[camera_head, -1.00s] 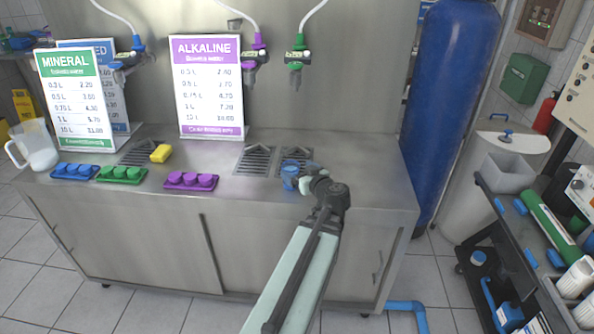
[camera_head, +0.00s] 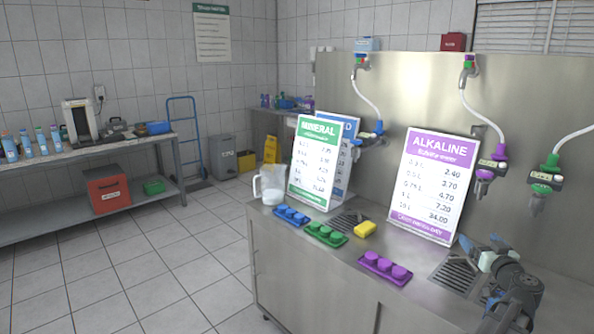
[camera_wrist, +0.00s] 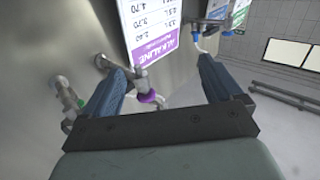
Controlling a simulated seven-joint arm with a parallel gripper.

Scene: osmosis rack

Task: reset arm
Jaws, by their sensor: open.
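My gripper (camera_head: 490,253) is over the right part of the steel counter (camera_head: 340,268), near the drain grates, at the lower right of the head view. In the wrist view my gripper (camera_wrist: 165,85) shows two blue fingers wide apart with nothing held between them. My arm runs off the bottom right of the head view.
The alkaline sign (camera_head: 436,185) and the mineral sign (camera_head: 313,160) stand on the counter. Purple (camera_head: 385,268), green (camera_head: 326,234) and blue (camera_head: 291,215) cap trays, a yellow sponge (camera_head: 365,229) and a clear jug (camera_head: 270,184) line it. The purple tap (camera_head: 490,170) and green tap (camera_head: 543,182) hang above. The tiled floor at left is clear.

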